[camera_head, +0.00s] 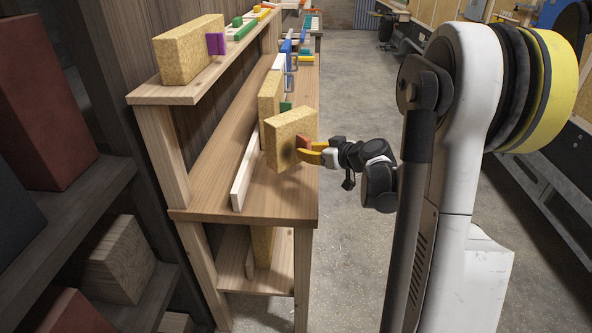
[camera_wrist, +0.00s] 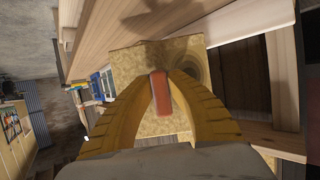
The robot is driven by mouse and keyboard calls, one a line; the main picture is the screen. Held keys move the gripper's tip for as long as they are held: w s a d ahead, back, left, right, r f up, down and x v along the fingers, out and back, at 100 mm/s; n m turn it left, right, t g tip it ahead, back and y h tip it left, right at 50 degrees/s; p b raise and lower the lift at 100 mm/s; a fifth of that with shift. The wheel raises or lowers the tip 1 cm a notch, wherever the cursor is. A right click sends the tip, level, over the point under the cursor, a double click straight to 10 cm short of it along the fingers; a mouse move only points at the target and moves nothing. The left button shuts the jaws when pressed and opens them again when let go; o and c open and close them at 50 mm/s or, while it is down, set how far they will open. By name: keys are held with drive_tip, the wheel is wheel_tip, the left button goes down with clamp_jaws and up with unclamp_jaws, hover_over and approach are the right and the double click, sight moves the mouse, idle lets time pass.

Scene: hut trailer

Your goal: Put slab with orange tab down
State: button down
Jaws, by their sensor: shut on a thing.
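The slab with the orange tab (camera_head: 289,138) is a tan, grainy block held upright over the near part of the bench's middle shelf. Its orange tab (camera_wrist: 161,94) sits between the yellow fingers of my gripper (camera_head: 314,150), which is shut on it. In the wrist view the slab (camera_wrist: 139,62) lies just beyond the fingers. I cannot tell whether its bottom edge touches the shelf. The wooden shelf (camera_head: 290,200) shows bare surface in front of the slab.
Another tan slab (camera_head: 269,95) with a green tab stands behind the held one. A slab with a purple tab (camera_head: 188,50) stands on the upper shelf (camera_head: 180,95). Open floor (camera_head: 350,80) lies right of the bench.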

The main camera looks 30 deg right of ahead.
sight(288, 163)
drive_tip(key=a+f, duration=0.1)
drive_tip(key=a, duration=0.1)
drive_tip(key=s+a+f+b, duration=0.1)
drive_tip(key=a, duration=0.1)
drive_tip(key=shift+f, duration=0.4)
wheel_tip(288, 163, down, 4)
drive_tip(key=b, duration=0.2)
drive_tip(key=shift+b, duration=0.35)
drive_tip(key=shift+r, duration=0.2)
drive_tip(key=shift+f, duration=0.1)
drive_tip(key=c, duration=1.4)
unclamp_jaws()
